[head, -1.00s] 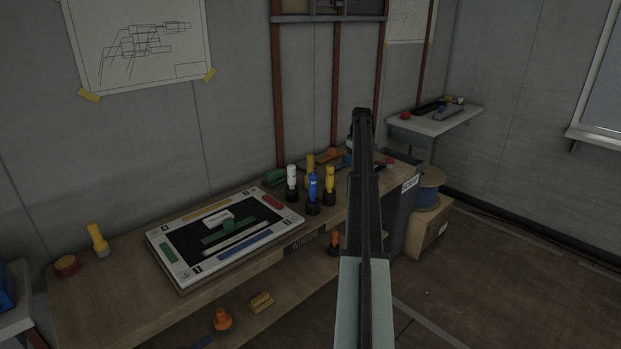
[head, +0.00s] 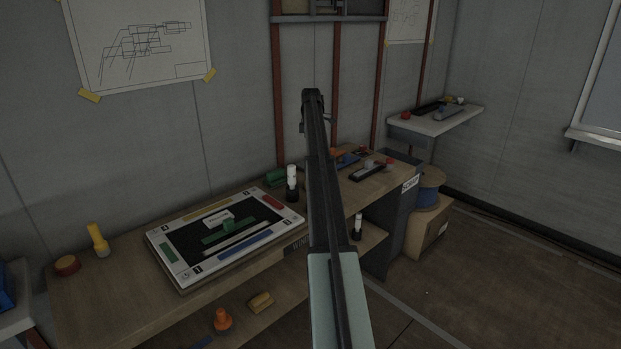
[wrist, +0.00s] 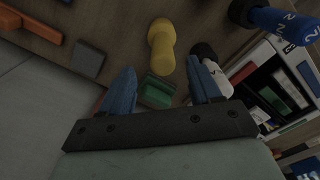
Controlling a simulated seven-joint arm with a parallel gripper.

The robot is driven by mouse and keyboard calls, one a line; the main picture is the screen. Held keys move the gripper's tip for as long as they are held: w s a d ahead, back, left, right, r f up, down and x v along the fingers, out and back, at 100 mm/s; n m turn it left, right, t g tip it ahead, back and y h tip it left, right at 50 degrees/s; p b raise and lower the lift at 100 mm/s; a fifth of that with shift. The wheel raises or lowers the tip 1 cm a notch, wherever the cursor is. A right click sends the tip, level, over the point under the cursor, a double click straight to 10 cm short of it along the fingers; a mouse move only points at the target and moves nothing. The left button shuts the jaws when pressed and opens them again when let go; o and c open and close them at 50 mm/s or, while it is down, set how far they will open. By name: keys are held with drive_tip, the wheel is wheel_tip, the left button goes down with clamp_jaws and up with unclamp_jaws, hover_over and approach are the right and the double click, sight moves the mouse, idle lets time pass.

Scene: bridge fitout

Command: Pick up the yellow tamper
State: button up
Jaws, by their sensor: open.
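In the wrist view a yellow tamper (wrist: 161,45) shows on the bench, just beyond the gap between my fingertips. My gripper (wrist: 160,68) is open, with its two blue fingers apart and nothing held between them. In the head view my arm hides the middle of the bench, including the place of the yellow tampers seen there before. I cannot tell how far my fingers are from the tamper in the wrist view.
A green block (wrist: 158,92) lies between the fingers' lines. The board (head: 225,268) covers the bench's middle left.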

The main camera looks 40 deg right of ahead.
drive_tip(key=shift+a+f, duration=0.2)
drive_tip(key=shift+f, duration=3.9)
clamp_jaws()
